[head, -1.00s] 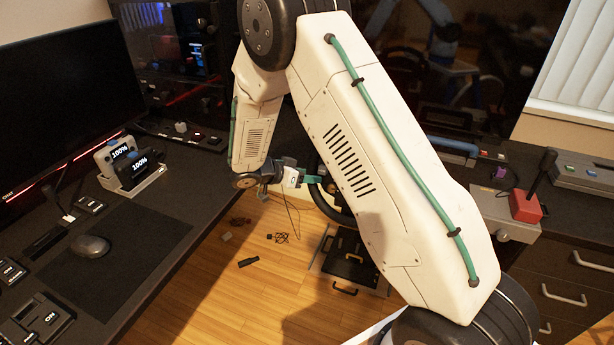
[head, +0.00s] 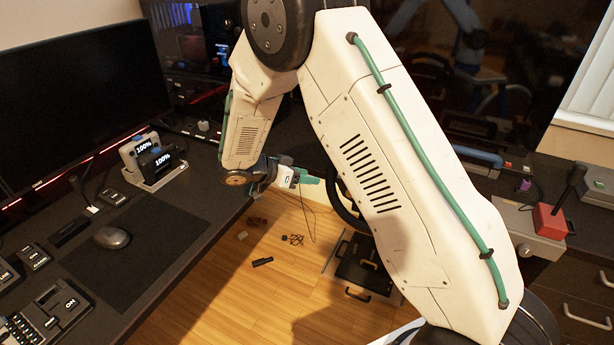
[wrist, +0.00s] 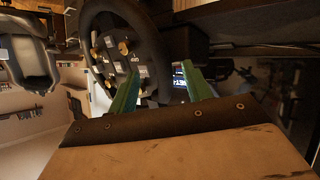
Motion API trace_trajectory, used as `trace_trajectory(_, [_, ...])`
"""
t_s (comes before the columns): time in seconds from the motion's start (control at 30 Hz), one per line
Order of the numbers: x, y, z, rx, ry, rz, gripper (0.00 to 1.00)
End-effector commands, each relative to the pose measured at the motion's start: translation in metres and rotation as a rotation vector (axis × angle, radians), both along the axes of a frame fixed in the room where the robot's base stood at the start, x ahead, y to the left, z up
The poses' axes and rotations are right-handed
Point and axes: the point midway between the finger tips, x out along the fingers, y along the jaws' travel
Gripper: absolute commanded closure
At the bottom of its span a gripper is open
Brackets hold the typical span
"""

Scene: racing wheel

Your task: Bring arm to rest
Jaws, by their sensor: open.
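My gripper (head: 306,178) hangs at the end of my bent arm, near the desk edge in the head view. It has green fingers. In the wrist view my gripper (wrist: 158,88) has its two green fingers spread apart, with nothing between them. Beyond the fingers is the dark racing wheel (wrist: 97,22), with several buttons and knobs on its face. In the head view the wheel (head: 341,200) is mostly hidden behind my upper arm.
A desk at left carries a monitor (head: 75,85), a mouse (head: 111,237) and a stand with two 100% displays (head: 157,160). A red joystick box (head: 550,220) stands at right. Cables and small items lie on the wooden floor (head: 235,300). A grey seat (wrist: 30,65) shows in the wrist view.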

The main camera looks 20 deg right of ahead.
Motion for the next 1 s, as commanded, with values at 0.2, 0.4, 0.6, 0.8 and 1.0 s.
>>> trace_trajectory(0.2, [0.0, 0.0, 0.0, 0.0, 0.004, 0.002, 0.51])
trace_trajectory(0.4, [-0.004, 0.0, -0.003, 0.005, 0.187, 0.079, 0.51])
trace_trajectory(0.6, [-0.053, 0.0, -0.007, 0.103, 0.626, 0.19, 0.51])
trace_trajectory(0.8, [-0.116, -0.004, 0.042, 0.336, 0.966, 0.342, 0.51])
trace_trajectory(1.0, [-0.179, -0.005, 0.095, 0.585, 1.127, 0.561, 0.51])
